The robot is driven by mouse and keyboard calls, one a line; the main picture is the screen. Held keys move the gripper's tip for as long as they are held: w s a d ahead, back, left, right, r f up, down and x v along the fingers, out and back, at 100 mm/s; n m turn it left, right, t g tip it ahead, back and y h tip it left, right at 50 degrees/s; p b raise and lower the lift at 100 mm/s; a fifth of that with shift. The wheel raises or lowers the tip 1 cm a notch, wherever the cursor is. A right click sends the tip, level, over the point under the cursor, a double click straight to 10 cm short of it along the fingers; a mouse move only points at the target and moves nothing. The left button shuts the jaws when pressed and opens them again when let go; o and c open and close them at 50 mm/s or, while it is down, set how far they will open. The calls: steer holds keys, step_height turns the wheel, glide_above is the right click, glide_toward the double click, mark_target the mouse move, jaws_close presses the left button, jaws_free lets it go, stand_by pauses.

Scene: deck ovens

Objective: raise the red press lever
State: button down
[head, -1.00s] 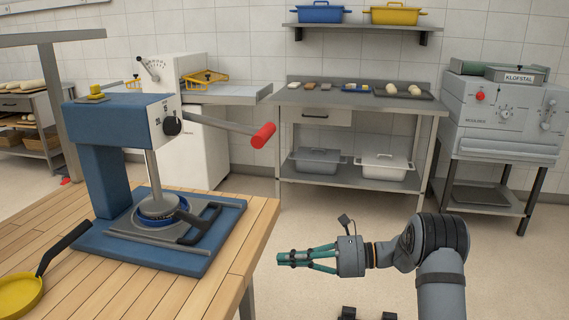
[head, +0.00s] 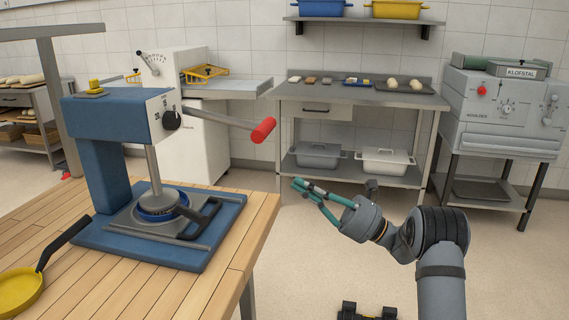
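The red press lever is a grey bar with a red grip (head: 263,130), in the middle of the head view. It sticks out to the right from the blue press (head: 115,120) and slopes slightly down to its grip. The press stands on the wooden table, with a column running down to a round plate (head: 158,207). My gripper (head: 297,185) has teal fingers and is below and to the right of the red grip, apart from it. Its fingertips look close together, with nothing between them. It points up and left.
The wooden table (head: 120,290) carries a yellow pan (head: 18,292) at the front left. A metal bench (head: 350,97) with small foods stands behind. A grey oven (head: 505,110) stands at the right. The space between lever and gripper is clear.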

steer(key=w+a+r+p, duration=0.1)
steer(key=a+r+p, duration=0.2)
steer(key=a+r, duration=0.4)
steer(key=shift+w+a+r, duration=0.15)
steer(key=shift+w+r, duration=0.25)
steer(key=shift+r, duration=0.3)
steer(key=shift+r, duration=0.1)
